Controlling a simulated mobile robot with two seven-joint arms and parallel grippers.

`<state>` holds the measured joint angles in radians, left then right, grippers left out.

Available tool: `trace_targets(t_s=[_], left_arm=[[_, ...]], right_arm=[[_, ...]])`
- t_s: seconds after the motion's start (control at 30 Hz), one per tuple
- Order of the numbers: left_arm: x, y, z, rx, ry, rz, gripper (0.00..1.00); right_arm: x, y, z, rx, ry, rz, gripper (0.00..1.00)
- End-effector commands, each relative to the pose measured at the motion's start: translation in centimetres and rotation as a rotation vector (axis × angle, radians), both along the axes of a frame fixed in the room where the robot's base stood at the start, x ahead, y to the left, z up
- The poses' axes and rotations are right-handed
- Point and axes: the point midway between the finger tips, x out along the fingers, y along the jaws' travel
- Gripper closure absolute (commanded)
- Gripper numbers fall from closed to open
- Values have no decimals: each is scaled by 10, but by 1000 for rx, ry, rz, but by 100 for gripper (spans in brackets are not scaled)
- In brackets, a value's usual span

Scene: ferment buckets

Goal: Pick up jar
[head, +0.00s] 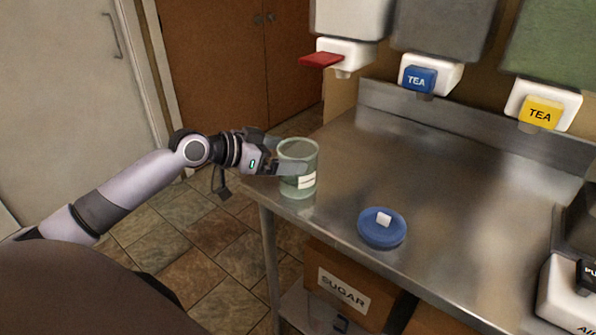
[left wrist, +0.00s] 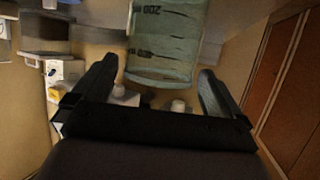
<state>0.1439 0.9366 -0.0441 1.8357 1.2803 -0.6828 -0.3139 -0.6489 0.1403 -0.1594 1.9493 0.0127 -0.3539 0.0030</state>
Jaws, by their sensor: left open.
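A clear greenish jar (head: 298,180) with a white label stands upright at the left corner of the steel table. My left gripper (head: 289,167) is at the jar, with one finger in front of it. In the left wrist view the jar (left wrist: 165,45) shows volume marks and lies between and beyond the two open fingers of the gripper (left wrist: 160,88). A gap shows on each side of the jar there. A blue round lid (head: 382,228) with a white knob lies on the table. My right gripper is not in view.
The steel table (head: 430,175) is mostly clear in its middle. Dispensers with a red tap (head: 321,59), a blue tap (head: 420,79) and a yellow tap (head: 541,112) hang above its back edge. A SUGAR box (head: 342,286) sits below. A white device (head: 565,293) stands at the right.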

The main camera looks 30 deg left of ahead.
Motion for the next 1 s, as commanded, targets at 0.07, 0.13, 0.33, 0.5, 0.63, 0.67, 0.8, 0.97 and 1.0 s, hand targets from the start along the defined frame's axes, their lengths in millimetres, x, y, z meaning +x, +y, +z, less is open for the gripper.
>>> trace_targets(t_s=[0.07,0.13,0.33,0.5,0.63,0.67,0.8,0.97,1.0], left_arm=[[9,-4,0,-3,-2,0,0],[17,-7,-3,-4,-1,0,0],[33,-15,-13,-2,0,1,0],[36,-17,-15,0,0,0,0],[36,-17,-15,0,0,0,0],[36,-17,-15,0,0,0,6],[36,-16,-15,1,1,1,52],[36,-16,-13,0,-3,1,69],[36,-16,-13,0,-3,1,69]], right_arm=[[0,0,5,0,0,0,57],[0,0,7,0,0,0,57],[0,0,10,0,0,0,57],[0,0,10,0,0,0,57],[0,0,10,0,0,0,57],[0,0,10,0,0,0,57],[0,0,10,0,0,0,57],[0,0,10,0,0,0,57],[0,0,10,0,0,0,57]])
